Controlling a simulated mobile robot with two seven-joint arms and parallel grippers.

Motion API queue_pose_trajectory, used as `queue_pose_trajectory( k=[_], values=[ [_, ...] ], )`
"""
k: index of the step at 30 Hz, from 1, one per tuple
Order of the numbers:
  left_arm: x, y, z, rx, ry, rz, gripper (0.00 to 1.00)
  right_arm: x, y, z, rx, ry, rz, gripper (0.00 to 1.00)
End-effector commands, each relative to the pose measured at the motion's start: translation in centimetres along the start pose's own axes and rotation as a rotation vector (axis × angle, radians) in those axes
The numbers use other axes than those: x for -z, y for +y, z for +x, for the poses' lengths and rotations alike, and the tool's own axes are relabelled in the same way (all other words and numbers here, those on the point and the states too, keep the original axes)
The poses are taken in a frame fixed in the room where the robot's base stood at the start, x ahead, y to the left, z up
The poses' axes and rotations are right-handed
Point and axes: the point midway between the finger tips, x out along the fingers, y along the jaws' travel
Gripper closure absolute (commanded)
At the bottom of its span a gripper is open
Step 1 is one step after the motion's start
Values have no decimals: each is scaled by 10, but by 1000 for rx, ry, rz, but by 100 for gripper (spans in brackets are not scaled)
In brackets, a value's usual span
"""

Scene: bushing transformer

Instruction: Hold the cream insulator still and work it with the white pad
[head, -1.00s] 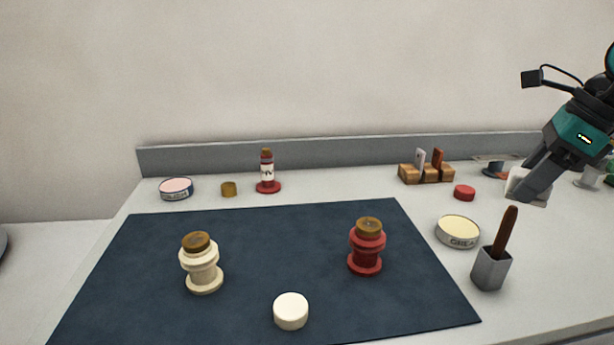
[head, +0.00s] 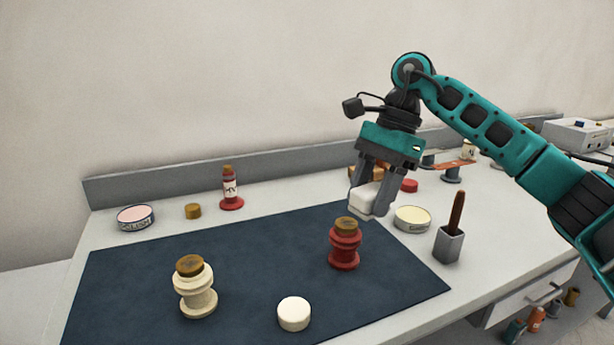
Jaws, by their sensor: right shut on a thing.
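The cream insulator (head: 197,293) stands upright at the left of the dark blue mat (head: 140,276), with a brown cap on top. My right gripper (head: 368,198) is shut on the white pad (head: 366,199), a pale block between its fingers. It holds the pad in the air, above and behind the red insulator (head: 344,247) in the picture, well to the right of the cream insulator. My left gripper is not in view.
A round white disc (head: 294,313) lies at the mat's front. A grease tin (head: 412,219) and a brush in a grey holder (head: 448,245) stand right of the mat.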

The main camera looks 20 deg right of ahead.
Motion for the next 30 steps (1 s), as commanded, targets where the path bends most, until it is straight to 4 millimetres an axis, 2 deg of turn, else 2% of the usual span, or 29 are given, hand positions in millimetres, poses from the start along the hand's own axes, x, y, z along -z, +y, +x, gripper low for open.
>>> queue_pose_trajectory(
  k=[1,6,12,15,21,29,30],
  values=[
    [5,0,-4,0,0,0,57,-16,-6,0,-49,1,-126,74],
    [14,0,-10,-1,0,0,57,-55,-16,11,-230,5,-557,74],
    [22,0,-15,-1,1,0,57,-87,-22,13,-406,8,-981,74],
    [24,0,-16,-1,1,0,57,-96,-24,12,-466,7,-1123,74],
    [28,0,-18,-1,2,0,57,-103,-25,9,-522,3,-1262,74],
    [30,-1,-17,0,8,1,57,-103,-25,10,-526,2,-1276,74],
    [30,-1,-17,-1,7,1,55,-103,-25,10,-526,2,-1276,74]
  ],
)
